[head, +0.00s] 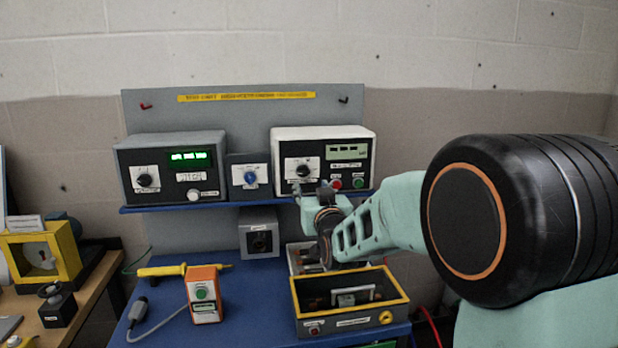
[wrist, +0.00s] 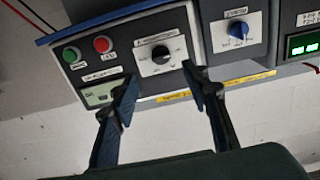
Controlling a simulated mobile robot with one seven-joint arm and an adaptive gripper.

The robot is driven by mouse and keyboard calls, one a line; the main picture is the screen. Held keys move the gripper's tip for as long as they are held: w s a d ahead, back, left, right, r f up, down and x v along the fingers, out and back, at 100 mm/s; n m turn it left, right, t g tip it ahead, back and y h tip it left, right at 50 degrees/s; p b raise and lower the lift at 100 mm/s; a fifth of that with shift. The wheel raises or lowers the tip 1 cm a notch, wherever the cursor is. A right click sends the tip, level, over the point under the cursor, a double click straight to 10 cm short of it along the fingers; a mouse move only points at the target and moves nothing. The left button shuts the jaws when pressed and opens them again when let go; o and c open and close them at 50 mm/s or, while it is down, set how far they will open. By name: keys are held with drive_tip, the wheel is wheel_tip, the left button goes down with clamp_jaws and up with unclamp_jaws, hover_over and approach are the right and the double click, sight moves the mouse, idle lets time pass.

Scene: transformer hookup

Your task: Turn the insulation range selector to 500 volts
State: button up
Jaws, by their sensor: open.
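A black selector knob (wrist: 161,54) sits on a white scale plate on the front of the right-hand instrument box (head: 330,135). The same knob (head: 303,171) shows in the head view, just above my gripper. The scale numbers and the knob's setting are too small to read. My gripper (wrist: 162,88) is open and empty in the wrist view, its two fingers spread to either side of the knob and apart from it. In the head view my gripper (head: 312,192) is in front of the box's lower front, partly hidden by my wrist.
Red (head: 336,184) and green (head: 358,182) buttons sit close beside the knob. A small box with a blue knob (head: 250,177) and a box with a green display (head: 190,156) stand to the left on the blue shelf. A yellow-rimmed box (head: 393,300) stands below.

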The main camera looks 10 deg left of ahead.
sight(304, 174)
drive_tip(key=p+x, duration=0.2)
drive_tip(key=x, duration=0.8)
drive_tip(key=shift+w+a, duration=0.1)
drive_tip(key=shift+w, duration=0.2)
drive_tip(key=shift+f, duration=0.1)
drive_tip(key=c, duration=1.1)
